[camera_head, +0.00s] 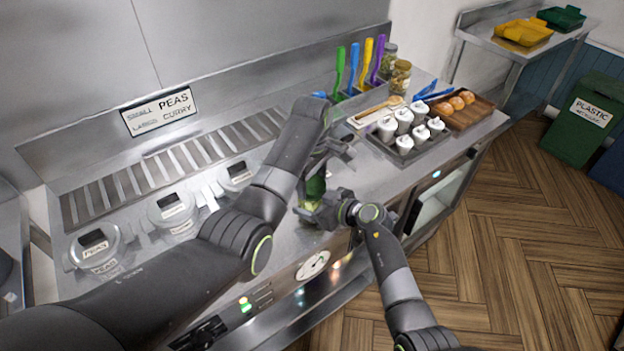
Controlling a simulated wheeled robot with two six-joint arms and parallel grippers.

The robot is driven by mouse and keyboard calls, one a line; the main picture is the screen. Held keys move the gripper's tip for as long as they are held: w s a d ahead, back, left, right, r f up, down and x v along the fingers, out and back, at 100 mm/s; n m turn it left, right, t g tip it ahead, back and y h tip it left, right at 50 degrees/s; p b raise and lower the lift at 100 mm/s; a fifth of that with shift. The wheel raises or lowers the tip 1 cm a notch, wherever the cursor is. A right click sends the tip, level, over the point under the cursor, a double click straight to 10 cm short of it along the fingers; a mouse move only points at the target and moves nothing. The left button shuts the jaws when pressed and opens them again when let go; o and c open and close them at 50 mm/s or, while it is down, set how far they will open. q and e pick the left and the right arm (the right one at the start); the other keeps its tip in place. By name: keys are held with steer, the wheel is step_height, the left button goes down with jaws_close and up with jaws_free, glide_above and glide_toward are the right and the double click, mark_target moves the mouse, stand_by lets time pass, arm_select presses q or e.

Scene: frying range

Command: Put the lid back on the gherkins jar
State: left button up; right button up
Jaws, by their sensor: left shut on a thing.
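A green gherkins jar (315,187) is at the front edge of the steel counter, partly hidden by both of my grippers. My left gripper (324,163) reaches down from above at the jar's top. It is shut on what looks like the lid, which is mostly hidden behind the fingers. My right gripper (318,211) is low at the jar, coming from the right. Its fingers overlap the jar's lower part, and I cannot tell whether they are closed on it.
A dark tray of white-topped containers (405,145) and a wooden board with buns (471,115) lie to the right. Two glass jars (400,78) and several coloured-handled utensils (354,70) stand behind. Lidded steel pots (172,208) are set into the counter at left.

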arm_select(q)
steer(key=m, duration=0.4)
steer(key=shift+m, duration=0.4)
steer(key=m, duration=0.4)
steer(key=o, duration=1.1)
steer(key=shift+r, duration=2.25)
steer(key=shift+c, duration=0.5)
